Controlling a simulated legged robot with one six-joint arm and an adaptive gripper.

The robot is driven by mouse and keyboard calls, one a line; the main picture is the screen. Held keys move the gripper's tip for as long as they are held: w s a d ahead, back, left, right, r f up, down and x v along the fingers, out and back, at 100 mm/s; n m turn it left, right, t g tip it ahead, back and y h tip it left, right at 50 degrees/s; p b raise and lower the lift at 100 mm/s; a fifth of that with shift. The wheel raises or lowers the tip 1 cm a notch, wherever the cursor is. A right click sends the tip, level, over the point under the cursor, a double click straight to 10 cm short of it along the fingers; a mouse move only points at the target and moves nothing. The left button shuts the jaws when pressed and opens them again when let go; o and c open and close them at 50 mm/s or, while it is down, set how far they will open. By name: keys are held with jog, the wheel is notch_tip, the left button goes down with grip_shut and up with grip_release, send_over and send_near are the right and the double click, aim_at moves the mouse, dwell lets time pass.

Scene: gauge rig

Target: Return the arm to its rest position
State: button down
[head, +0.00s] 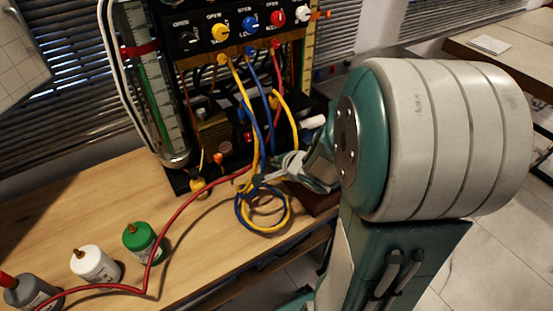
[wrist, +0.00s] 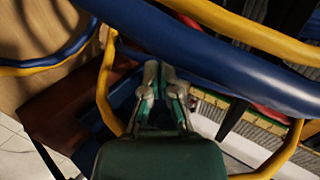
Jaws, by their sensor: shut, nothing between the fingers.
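My gripper (wrist: 162,85) is shut and empty in the wrist view, its fingers together among blue and yellow hoses. A thick blue hose (wrist: 205,58) crosses close in front of the wrist camera, and a yellow hose (wrist: 105,85) passes left of the fingers. In the head view my gripper (head: 285,165) is low at the right side of the gauge rig (head: 195,75), next to the hoses. My own large arm joint hides part of the forearm. Whether the gripper touches a hose I cannot tell.
Coiled yellow and blue hoses (head: 263,222) lie at the edge of the wooden table (head: 90,215). A red hose (head: 185,208) runs left across it. A green bottle (head: 140,240), a white bottle (head: 92,264) and a grey bottle (head: 28,290) stand at front left. Floor is open at right.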

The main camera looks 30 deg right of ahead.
jog(key=shift+a, duration=0.1)
jog(key=s+a+r+n+g+h, duration=0.2)
jog(key=s+r+n+h, duration=0.2)
jog(key=r+n, duration=0.4)
jog(key=s+a+r+n+g+y, duration=0.1)
jog(key=s+a+r+n, duration=0.1)
jog(key=s+a+n, duration=0.2)
jog(key=s+a+r+n+g+y, duration=0.2)
jog(key=s+a+n, duration=0.3)
jog(key=s, duration=0.3)
jog(key=shift+s+a+r+n+y, duration=0.3)
jog(key=shift+a+r, duration=0.45)
jog(key=shift+a, duration=0.05)
dwell(0.7)
